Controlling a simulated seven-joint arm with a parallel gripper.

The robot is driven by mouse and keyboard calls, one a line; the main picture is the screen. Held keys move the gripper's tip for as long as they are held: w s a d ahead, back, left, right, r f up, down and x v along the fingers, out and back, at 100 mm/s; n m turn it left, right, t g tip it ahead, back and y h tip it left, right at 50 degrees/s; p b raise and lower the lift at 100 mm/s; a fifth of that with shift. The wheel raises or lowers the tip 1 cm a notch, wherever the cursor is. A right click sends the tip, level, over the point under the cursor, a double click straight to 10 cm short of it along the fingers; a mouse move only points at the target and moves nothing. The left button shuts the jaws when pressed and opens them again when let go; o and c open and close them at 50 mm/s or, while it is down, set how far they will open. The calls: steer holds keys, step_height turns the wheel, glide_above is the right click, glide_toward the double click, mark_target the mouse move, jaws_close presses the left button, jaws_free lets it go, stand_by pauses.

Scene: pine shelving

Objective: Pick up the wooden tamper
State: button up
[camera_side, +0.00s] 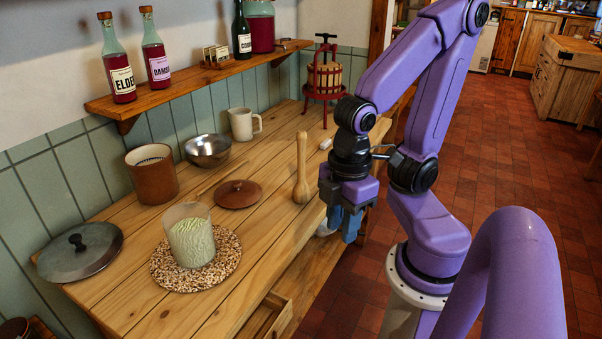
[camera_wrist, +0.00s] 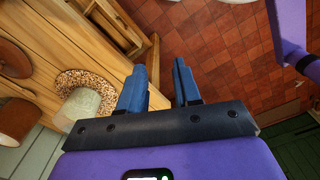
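The wooden tamper (camera_side: 301,172) stands upright on the wooden table, its wide end down and its thin handle up. It stands left of my gripper (camera_side: 345,222) in the side view, with a gap between them. My gripper hangs at the table's right edge with its blue fingers pointing down. I do not make out the tamper in the wrist view.
A glass jar (camera_side: 190,238) with pale green contents stands on a round woven mat (camera_side: 165,275). A brown lid (camera_side: 237,194), a metal bowl (camera_side: 208,150), a cream mug (camera_side: 243,124) and a small fruit press (camera_side: 325,78) are also on the table. An open drawer (camera_side: 268,318) juts out in front.

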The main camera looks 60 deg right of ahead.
steer(key=o, duration=0.5)
steer(key=shift+c, duration=0.2)
